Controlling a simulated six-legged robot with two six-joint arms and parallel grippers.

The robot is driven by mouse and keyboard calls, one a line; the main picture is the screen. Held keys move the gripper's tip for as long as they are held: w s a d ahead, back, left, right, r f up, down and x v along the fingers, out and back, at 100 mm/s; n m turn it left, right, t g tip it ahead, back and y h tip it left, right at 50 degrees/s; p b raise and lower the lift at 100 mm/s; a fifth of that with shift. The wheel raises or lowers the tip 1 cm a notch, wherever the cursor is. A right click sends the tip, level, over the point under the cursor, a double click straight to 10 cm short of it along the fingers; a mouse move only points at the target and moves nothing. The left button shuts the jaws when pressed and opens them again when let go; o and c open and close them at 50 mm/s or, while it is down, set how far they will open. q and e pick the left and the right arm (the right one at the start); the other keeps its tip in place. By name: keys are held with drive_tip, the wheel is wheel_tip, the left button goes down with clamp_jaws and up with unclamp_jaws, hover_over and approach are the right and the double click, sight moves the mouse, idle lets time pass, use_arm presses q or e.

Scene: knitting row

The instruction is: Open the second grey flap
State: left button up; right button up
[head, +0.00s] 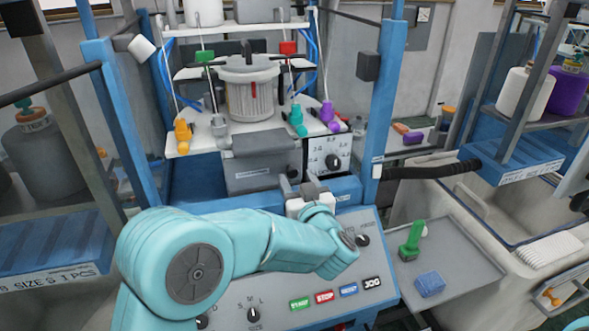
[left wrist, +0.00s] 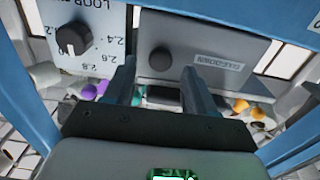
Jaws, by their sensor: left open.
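A grey flap (head: 262,172) with a pale label strip sits on the front of the machine, left of a white dial plate. It looks shut in the head view. In the left wrist view the grey flap (left wrist: 200,58) appears upside down, with a label and a dark round spot. My left gripper (head: 308,189) is just below and right of the flap, in front of the blue crossbar. Its two fingers also show in the left wrist view (left wrist: 159,78), spread apart with nothing between them. Whether they touch the flap cannot be told. My right gripper is out of view.
The white dial plate (head: 328,154) with a black knob is close to the flap's right. The grey control panel (head: 280,283) with labelled buttons lies below my left arm. A blue post (head: 390,95) stands right of the machine. A grey tray (head: 462,262) holds a green tool and a blue block.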

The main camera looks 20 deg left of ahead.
use_arm(q)
drive_tip(key=x, duration=0.2)
drive_tip(key=shift+w+a, duration=0.2)
drive_tip(key=shift+w, duration=0.05)
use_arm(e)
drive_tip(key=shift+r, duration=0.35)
